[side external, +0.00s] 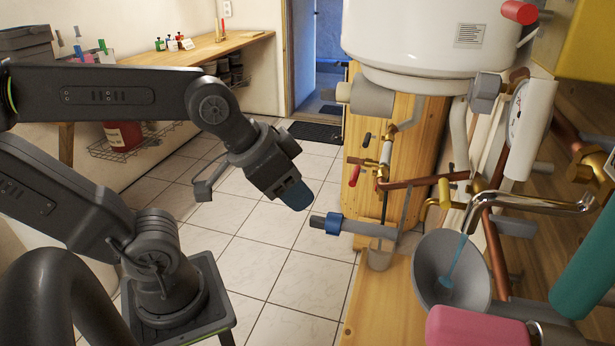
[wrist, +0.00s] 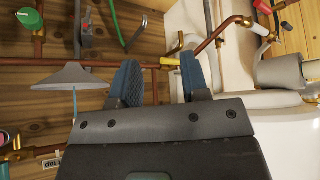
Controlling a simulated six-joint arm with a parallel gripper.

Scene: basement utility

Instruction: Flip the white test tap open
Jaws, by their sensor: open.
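The white test tap (side external: 386,153) appears as a small white handle on brass and copper pipework in front of the wooden panel, below the white tank. In the wrist view a white handle (wrist: 259,29) sits at the upper right, at the end of a copper pipe. My gripper (side external: 297,196) is left of the tap and apart from it, pointing down and right. In the wrist view my gripper (wrist: 160,78) has its two blue fingers spread with nothing between them. Which way the tap's lever is turned is too small to tell.
A red handle (side external: 354,176) and a black handle (side external: 367,139) sit close to the white one. A blue-collared grey rod (side external: 333,223) juts out below. A grey funnel (side external: 424,270) and chrome spout (side external: 530,203) are at right. The white tank (side external: 410,45) hangs above. Tiled floor lies open behind.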

